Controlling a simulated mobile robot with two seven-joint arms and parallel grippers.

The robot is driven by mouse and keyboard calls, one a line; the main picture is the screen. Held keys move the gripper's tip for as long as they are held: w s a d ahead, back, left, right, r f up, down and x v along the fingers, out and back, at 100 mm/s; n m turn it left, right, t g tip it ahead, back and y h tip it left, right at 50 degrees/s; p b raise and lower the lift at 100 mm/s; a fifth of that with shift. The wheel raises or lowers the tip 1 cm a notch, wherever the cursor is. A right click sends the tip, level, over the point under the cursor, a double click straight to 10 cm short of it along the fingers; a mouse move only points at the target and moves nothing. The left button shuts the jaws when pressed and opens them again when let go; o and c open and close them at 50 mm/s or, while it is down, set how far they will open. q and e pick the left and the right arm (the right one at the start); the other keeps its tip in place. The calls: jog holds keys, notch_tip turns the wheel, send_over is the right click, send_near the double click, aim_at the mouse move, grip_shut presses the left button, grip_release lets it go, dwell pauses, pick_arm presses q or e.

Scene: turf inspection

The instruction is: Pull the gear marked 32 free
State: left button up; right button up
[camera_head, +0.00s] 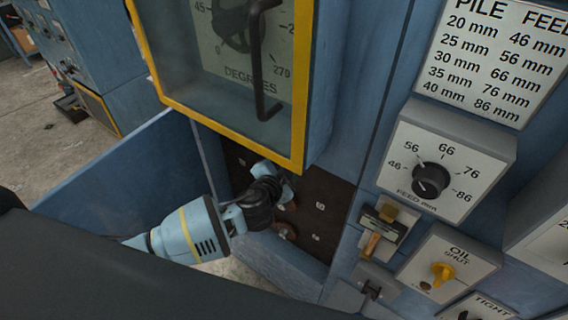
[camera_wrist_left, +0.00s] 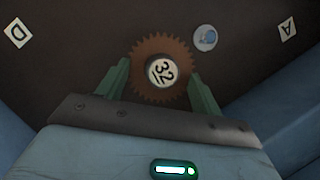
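The gear marked 32 (camera_wrist_left: 162,72) is a brown toothed wheel with a white hub, in the middle of the left wrist view against a dark panel (camera_wrist_left: 90,60). My left gripper (camera_wrist_left: 160,67) faces it, with one green finger at each side of its rim. I cannot tell whether the fingers press on the teeth or stand just short of them. In the head view my left gripper (camera_head: 286,190) reaches into the dark recess under the yellow-framed window, and I cannot make out the 32 there. My right gripper is not in view.
A bluish round part (camera_wrist_left: 205,38) sits beside the gear, between labels D (camera_wrist_left: 17,33) and A (camera_wrist_left: 287,29). The yellow-framed window box (camera_head: 300,100) overhangs the recess. The feed dial (camera_head: 432,180) and oil valve (camera_head: 442,272) stick out at right. A blue panel (camera_head: 125,185) stands at left.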

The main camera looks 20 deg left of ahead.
pick_arm(q)
jog(key=shift+c, duration=1.2)
jog(key=o, duration=0.4)
jog(key=c, duration=0.4)
jog(key=shift+s+a, duration=0.1)
jog(key=shift+s, duration=0.1)
jog(key=shift+s+a, duration=0.15)
jog(key=shift+s, duration=0.2)
jog(key=shift+s+a, duration=0.2)
jog(key=shift+s, duration=0.4)
jog(key=shift+s+a, duration=0.3)
jog(key=shift+s, duration=0.5)
jog(key=shift+s+a, duration=0.25)
jog(key=shift+s, duration=0.5)
jog(key=shift+s+a, duration=0.3)
jog(key=shift+s, duration=0.5)
